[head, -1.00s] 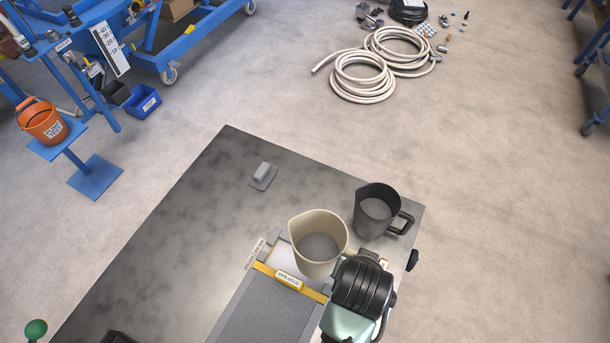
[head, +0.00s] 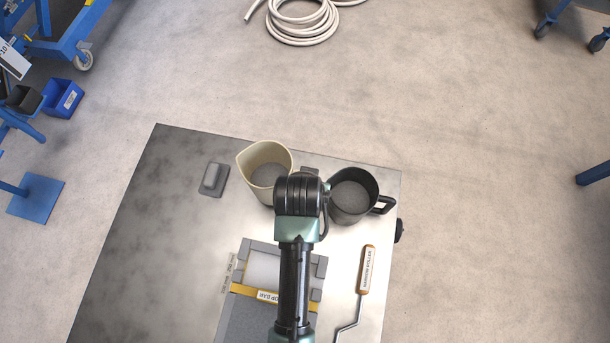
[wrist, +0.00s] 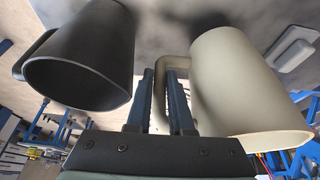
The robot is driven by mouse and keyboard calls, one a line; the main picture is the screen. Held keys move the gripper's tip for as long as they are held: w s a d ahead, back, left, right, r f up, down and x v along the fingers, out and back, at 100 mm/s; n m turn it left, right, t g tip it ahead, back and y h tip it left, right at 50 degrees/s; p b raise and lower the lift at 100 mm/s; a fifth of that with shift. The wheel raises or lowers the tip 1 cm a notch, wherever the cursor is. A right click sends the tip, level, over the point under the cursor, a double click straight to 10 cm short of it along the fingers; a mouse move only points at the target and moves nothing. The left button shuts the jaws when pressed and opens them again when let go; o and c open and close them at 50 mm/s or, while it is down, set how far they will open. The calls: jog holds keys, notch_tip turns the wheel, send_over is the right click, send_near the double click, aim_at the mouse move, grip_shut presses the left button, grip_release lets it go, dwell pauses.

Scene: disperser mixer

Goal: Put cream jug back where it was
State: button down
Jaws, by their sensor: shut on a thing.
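The cream jug (head: 262,160) is at the far part of the metal table in the head view, left of the black jug (head: 353,196). My gripper (wrist: 165,90) is shut on the cream jug's handle in the wrist view, with the cream jug (wrist: 245,85) to the right of the fingers and the black jug (wrist: 85,55) to the left, apart from them. The cream jug looks about upright. I cannot tell whether its base touches the table. In the head view my wrist hides the fingers and part of the jug's right side.
A grey block on a plate (head: 213,178) sits left of the cream jug. A yellow-edged device (head: 255,292) and an orange-handled tool (head: 366,270) are nearer. The table's left part (head: 140,240) is clear. Hose coils (head: 302,22) lie on the floor beyond.

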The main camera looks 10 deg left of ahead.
jog(key=shift+w+f, duration=0.15)
jog(key=shift+f, duration=2)
jog(key=shift+f, duration=0.1)
jog(key=shift+f, duration=0.1)
jog(key=c, duration=0.8)
grip_release()
